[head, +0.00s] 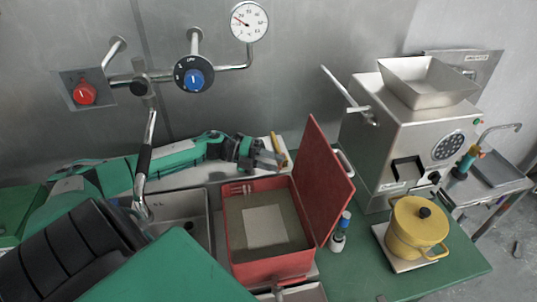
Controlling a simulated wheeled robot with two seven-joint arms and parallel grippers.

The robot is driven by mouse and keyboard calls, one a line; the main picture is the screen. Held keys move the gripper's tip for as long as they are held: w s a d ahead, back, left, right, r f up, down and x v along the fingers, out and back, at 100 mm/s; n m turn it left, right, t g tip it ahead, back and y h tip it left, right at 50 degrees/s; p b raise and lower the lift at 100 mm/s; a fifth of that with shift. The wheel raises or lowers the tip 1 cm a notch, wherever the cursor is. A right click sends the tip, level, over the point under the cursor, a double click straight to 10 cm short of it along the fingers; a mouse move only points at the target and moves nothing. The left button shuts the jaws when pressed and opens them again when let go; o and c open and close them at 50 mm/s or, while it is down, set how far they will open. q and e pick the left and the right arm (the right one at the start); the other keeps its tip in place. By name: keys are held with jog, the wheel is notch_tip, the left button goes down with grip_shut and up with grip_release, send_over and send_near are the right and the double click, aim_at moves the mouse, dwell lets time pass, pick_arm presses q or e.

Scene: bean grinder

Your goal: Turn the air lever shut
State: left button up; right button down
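A wall pipe carries a dial with a blue knob (194,79), a round pressure gauge (248,21) and a black joint (140,86). A chrome rod with a black grip (144,158) hangs from that joint into the sink. A metal lever (344,88) slants up to the left from the grinder (410,140). I cannot tell for certain which of these is the air lever. My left gripper (272,160) is behind the red box, beside a small yellow item (279,150), apart from the pipe and the grinder lever. Its finger gap is too small to judge. My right gripper does not show.
An open red box (270,268) with a raised lid (324,178) stands mid-counter. A sink (180,212) is left of it. A small blue-capped bottle (339,233) and a yellow pot (418,228) stand right. A red knob (84,93) sits on the wall. The counter's front right (455,268) is clear.

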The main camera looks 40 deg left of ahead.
pick_arm(q)
jog(key=shift+s+a, duration=0.3)
jog(key=shift+a, duration=0.25)
jog(key=b+v, duration=0.2)
jog(key=v, duration=0.9)
jog(key=shift+r, duration=0.15)
jog(key=shift+s+a+r, duration=0.15)
jog(key=shift+s+a, duration=0.15)
jog(key=shift+a, duration=0.3)
jog(key=shift+c, duration=0.4)
